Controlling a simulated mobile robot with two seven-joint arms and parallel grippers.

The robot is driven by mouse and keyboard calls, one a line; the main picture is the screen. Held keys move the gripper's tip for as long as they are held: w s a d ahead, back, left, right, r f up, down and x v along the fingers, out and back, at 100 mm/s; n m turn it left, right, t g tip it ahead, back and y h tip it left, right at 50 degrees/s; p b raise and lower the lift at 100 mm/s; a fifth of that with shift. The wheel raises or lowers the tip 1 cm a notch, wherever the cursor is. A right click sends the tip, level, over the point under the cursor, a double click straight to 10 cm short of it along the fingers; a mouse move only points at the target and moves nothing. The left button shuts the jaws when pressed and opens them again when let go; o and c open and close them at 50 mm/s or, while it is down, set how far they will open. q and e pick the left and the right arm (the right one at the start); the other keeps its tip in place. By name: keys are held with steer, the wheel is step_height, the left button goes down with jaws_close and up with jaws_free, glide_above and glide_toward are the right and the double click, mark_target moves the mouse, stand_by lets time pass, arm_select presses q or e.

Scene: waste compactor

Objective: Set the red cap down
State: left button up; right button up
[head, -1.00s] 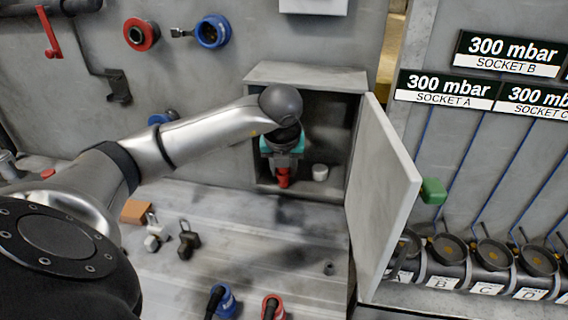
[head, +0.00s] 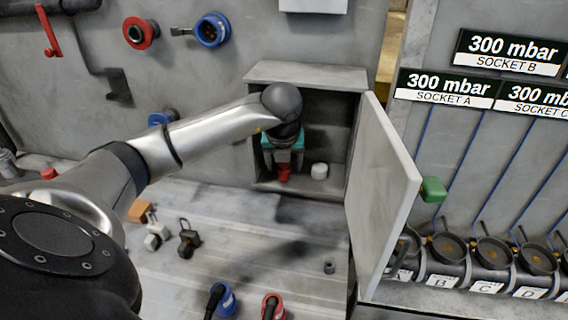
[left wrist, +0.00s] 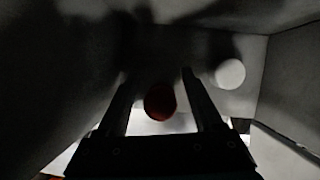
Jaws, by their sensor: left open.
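The red cap (head: 284,173) is inside the open grey wall cabinet (head: 305,74), low down near the cabinet floor. It also shows in the left wrist view (left wrist: 160,102) as a dark red disc. My left gripper (head: 283,165) reaches into the cabinet from above. In the left wrist view its fingers (left wrist: 157,85) are open, one on each side of the red cap, with gaps visible beside it. The cap seems to stand on the cabinet floor, but its underside is hard to see. My right gripper is not in view.
A white cap (head: 319,171) stands close to the right of the red cap. The cabinet door (head: 383,185) hangs open at the right. Padlocks (head: 188,240) and an orange block (head: 138,211) lie on the bench below. Blue (head: 226,300) and red (head: 274,306) connectors are at the front.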

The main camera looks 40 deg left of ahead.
arm_select(q)
steer(key=shift+r, duration=0.1)
steer(key=shift+r, duration=0.4)
steer(key=shift+s+d+r, duration=0.3)
steer(key=shift+s+r, duration=0.05)
steer(key=shift+r, duration=0.15)
steer(key=shift+s+d+r, duration=0.25)
steer(key=shift+s+r, duration=0.1)
steer(key=shift+r, duration=0.15)
steer(key=s+d, duration=0.7)
steer(key=s, duration=0.2)
steer(key=shift+b, duration=0.35)
steer(key=shift+d, duration=0.1)
